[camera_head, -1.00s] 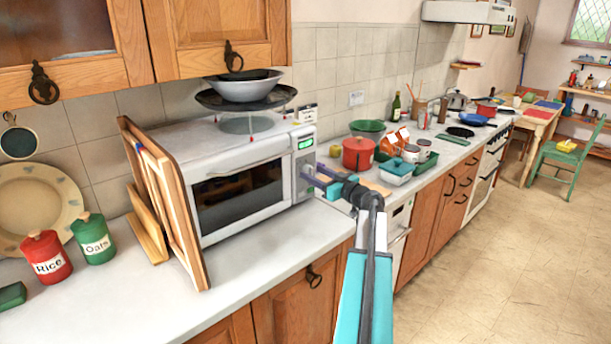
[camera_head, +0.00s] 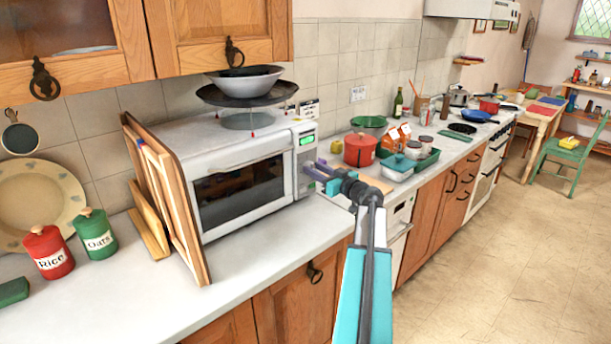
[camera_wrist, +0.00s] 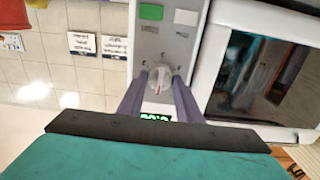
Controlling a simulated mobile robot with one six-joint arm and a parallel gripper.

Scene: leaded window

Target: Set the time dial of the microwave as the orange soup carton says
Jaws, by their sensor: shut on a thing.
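The white microwave (camera_head: 215,148) stands on the counter, its control panel at its right end. In the wrist view the panel (camera_wrist: 148,45) appears upside down. The light grey round dial (camera_wrist: 160,77) has a red pointer mark. My gripper (camera_wrist: 160,88) is shut on this dial, a purple finger at each side. In the head view my gripper (camera_head: 320,171) is at the panel's front. The green-lit display (camera_wrist: 156,117) is partly covered and its digits are unclear. An orange and white carton (camera_head: 393,137) stands among items beyond the microwave; its writing is too small to read.
A wooden board (camera_head: 178,205) leans at the microwave's left side. A pan and bowl (camera_head: 245,82) sit above its top. A red pot (camera_head: 359,149) and a lidded blue-white dish (camera_head: 398,166) stand to the right. Free counter lies in front.

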